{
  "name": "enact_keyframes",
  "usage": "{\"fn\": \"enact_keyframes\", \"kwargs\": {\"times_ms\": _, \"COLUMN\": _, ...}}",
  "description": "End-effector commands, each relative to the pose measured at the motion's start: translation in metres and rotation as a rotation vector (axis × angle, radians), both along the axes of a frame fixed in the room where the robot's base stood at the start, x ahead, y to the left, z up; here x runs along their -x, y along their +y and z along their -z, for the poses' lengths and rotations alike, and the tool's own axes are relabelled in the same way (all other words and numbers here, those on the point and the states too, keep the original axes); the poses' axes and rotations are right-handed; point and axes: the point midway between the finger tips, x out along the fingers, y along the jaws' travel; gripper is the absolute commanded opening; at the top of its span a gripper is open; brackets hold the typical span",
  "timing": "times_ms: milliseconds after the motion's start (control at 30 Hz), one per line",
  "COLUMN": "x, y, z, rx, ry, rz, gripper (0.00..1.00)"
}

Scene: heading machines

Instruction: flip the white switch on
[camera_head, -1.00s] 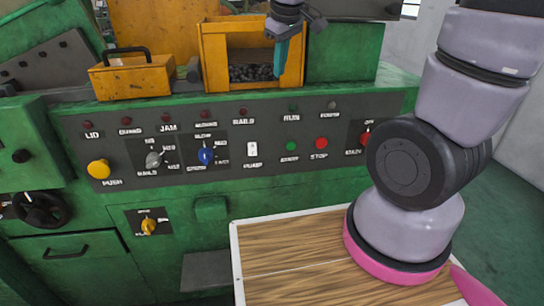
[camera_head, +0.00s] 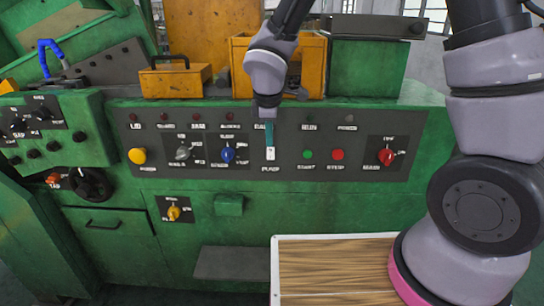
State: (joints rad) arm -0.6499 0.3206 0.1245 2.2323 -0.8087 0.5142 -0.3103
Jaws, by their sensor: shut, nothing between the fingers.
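The white switch (camera_head: 270,154) is a small upright rocker on the grey control panel, above the label that reads PUMP. My gripper (camera_head: 269,140) points down in front of the panel with its teal fingers shut and empty. The fingertips overlap the upper part of the switch in this view. I cannot tell whether they touch it. The lower part of the switch shows below the fingers.
The blue knob (camera_head: 228,154) is left of the switch, and the green button (camera_head: 308,154) and red button (camera_head: 338,154) are right of it. A yellow bin (camera_head: 245,70) stands above the panel. The wooden board (camera_head: 335,270) is below.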

Motion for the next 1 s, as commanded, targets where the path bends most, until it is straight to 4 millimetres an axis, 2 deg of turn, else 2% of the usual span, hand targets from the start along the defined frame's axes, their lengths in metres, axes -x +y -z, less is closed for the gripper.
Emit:
{"fn": "enact_keyframes", "kwargs": {"times_ms": 167, "x": -0.002, "y": 0.000, "z": 0.005, "rx": 0.001, "ry": 0.001, "rz": 0.000, "gripper": 0.00}}
{"fn": "enact_keyframes", "kwargs": {"times_ms": 267, "x": -0.005, "y": -0.001, "z": 0.017, "rx": 0.002, "ry": 0.003, "rz": 0.002, "gripper": 0.00}}
{"fn": "enact_keyframes", "kwargs": {"times_ms": 700, "x": -0.032, "y": -0.002, "z": 0.096, "rx": 0.003, "ry": 0.002, "rz": 0.000, "gripper": 0.00}}
{"fn": "enact_keyframes", "kwargs": {"times_ms": 1000, "x": -0.067, "y": -0.003, "z": 0.099, "rx": -0.001, "ry": 0.000, "rz": 0.005, "gripper": 0.00}}
